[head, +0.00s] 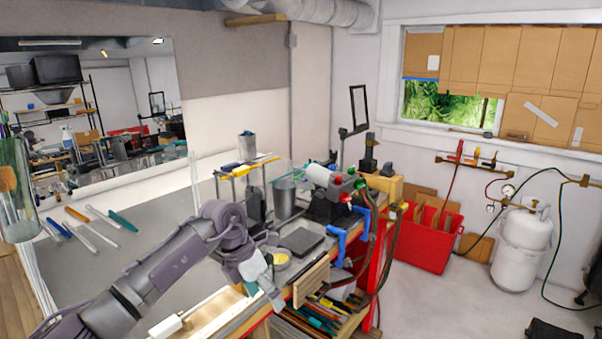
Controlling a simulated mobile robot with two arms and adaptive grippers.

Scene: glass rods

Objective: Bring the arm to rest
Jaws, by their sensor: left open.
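My left arm (170,270) reaches in from the lower left over the grey workbench (150,205), bends at a raised joint and points down. My left gripper (266,285) hangs at the bench's front edge, beside an open drawer. It is open, and I see nothing held in it. Several rods and pen-like tools, among them a teal one (123,221) and a pale one (102,217), lie on the bench at the left, apart from the gripper. My right gripper is not in view.
A dark flat plate (301,241), a grey metal cup (285,198) and a torch with blue brackets (345,247) stand close to my left gripper. A glass jar (16,190) is at the far left. A red crate (423,240) and white gas tank (522,245) stand on the floor.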

